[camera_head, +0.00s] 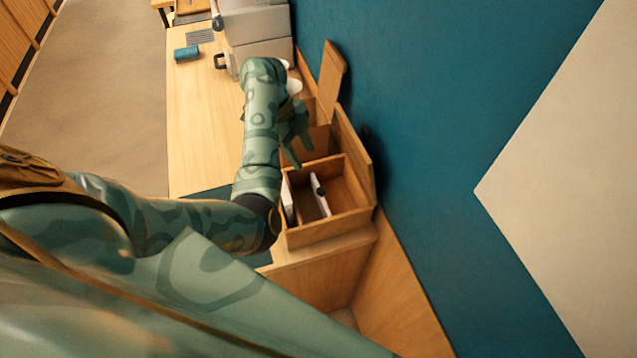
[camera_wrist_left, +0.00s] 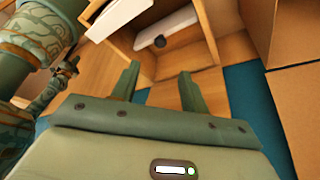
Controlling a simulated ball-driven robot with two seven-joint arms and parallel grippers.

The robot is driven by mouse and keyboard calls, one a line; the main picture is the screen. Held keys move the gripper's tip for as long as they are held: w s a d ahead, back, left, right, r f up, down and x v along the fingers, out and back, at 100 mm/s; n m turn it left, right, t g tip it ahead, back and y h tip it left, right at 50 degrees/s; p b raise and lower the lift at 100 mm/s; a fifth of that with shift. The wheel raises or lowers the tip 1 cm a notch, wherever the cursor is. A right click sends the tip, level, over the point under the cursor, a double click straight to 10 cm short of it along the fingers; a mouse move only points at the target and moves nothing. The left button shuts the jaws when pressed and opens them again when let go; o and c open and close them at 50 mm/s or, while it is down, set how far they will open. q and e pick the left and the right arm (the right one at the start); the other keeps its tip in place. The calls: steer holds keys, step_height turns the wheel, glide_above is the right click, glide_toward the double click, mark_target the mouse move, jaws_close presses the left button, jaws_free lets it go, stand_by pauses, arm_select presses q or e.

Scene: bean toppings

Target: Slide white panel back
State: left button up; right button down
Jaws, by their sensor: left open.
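A wooden box with open compartments (camera_head: 331,229) stands against the teal wall. A thin white panel (camera_head: 321,201) with a dark knob stands in its near part, and another white piece (camera_head: 288,203) is to its left, partly hidden by my arm. In the left wrist view the white panel (camera_wrist_left: 176,24) with its dark round knob is beyond the fingers, and a second white piece (camera_wrist_left: 118,17) is at upper left. My left gripper (camera_head: 299,137) is open and empty over the box, left of and behind the knobbed panel; its fingers (camera_wrist_left: 158,77) also show in the wrist view, apart from the panel.
A raised wooden lid (camera_head: 330,82) stands at the box's far end. A grey machine (camera_head: 258,35) and a teal item (camera_head: 186,53) are on the wooden counter (camera_head: 195,120). In the wrist view, patterned green limbs of mine fill the left side.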

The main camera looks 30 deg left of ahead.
mark_target(321, 190)
arm_select(q)
steer(key=b+x, duration=0.4)
steer(key=x, duration=0.7)
steer(key=shift+f, duration=0.35)
